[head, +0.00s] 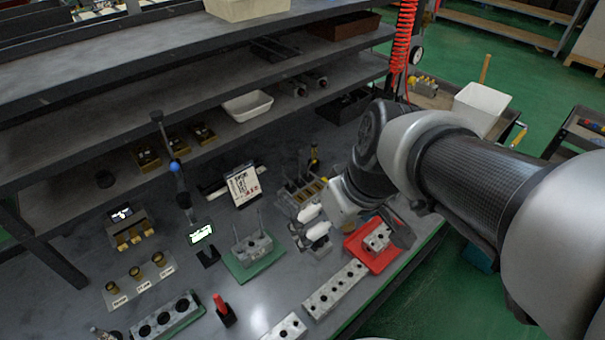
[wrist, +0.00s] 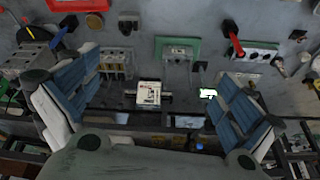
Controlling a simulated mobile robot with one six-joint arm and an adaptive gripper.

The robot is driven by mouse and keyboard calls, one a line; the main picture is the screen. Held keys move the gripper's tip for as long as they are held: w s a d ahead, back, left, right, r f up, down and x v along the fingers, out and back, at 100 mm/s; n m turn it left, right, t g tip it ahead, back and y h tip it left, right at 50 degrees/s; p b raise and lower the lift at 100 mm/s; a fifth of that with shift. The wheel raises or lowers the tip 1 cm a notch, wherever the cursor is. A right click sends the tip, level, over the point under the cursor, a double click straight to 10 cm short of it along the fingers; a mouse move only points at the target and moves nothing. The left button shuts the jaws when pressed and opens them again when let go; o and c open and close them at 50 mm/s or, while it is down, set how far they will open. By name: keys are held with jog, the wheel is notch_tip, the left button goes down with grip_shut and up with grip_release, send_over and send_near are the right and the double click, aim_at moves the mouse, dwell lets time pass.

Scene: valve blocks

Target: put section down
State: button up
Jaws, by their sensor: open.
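Several grey metal valve blocks with dark bores lie on the bench; I cannot tell which one is the section. A small block (head: 377,238) sits on a red tray (head: 359,254) at the right. A long row of blocks (head: 335,289) lies in front of it. Another block (head: 252,248) with upright rods stands on a green mat (head: 239,274); the mat also shows in the wrist view (wrist: 177,41). My gripper (head: 358,238) is open, above the bench near the red tray, partly hiding it.
A white card (head: 243,185) stands behind the green mat. Shelves (head: 180,101) overhang the back, with a white bin (head: 247,106). Bare bench shows left of the long block row.

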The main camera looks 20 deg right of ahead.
jog(key=s+a+r+m+h, duration=0.1)
jog(key=s+a+r+m, duration=0.1)
jog(key=s, duration=0.6)
jog(key=shift+a+t, duration=0.3)
jog(key=shift+t, duration=0.1)
jog(key=shift+w, duration=0.1)
dwell(0.7)
